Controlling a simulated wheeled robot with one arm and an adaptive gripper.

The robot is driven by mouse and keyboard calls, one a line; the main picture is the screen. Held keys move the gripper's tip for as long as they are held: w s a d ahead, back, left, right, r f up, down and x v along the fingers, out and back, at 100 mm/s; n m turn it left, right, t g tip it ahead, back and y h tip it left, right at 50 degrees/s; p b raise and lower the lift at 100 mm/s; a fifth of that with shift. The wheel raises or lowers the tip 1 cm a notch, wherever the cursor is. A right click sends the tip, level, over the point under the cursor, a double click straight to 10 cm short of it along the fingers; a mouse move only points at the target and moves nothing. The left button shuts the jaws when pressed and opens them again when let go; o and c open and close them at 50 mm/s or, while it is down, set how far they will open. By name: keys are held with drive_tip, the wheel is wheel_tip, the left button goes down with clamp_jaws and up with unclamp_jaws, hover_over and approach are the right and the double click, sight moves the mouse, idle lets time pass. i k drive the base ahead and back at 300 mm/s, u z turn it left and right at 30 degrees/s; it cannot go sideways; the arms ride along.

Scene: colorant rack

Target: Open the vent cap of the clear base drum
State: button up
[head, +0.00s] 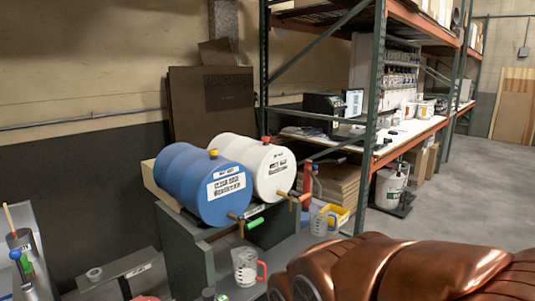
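Two drums lie on their sides on a grey stand (187,262). The nearer one is a blue drum (182,184) with a white label. The other is a white drum (240,155) beside it on the right. The label text is too small to read, so I cannot tell which drum is the clear base. A yellow cap (213,153) sits on top of the blue drum near its front end. A red-orange cap (265,140) sits on top of the white drum near its front end. Both caps look seated. My gripper is not in view.
Taps with coloured handles stick out from the drum fronts. A clear jug with a red handle (245,267) stands below them. A green rack upright (374,110) rises just right of the drums. A large copper-coloured shape, unclear to me, fills the lower right. Open floor lies far right.

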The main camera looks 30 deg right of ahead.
sight(213, 152)
drive_tip(key=u, duration=0.75)
drive_tip(key=k, duration=0.2)
drive_tip(key=z, duration=1.8)
drive_tip(key=i, duration=1.15)
drive_tip(key=u, duration=0.65)
drive_tip(key=i, duration=0.7)
drive_tip(key=u, duration=0.8)
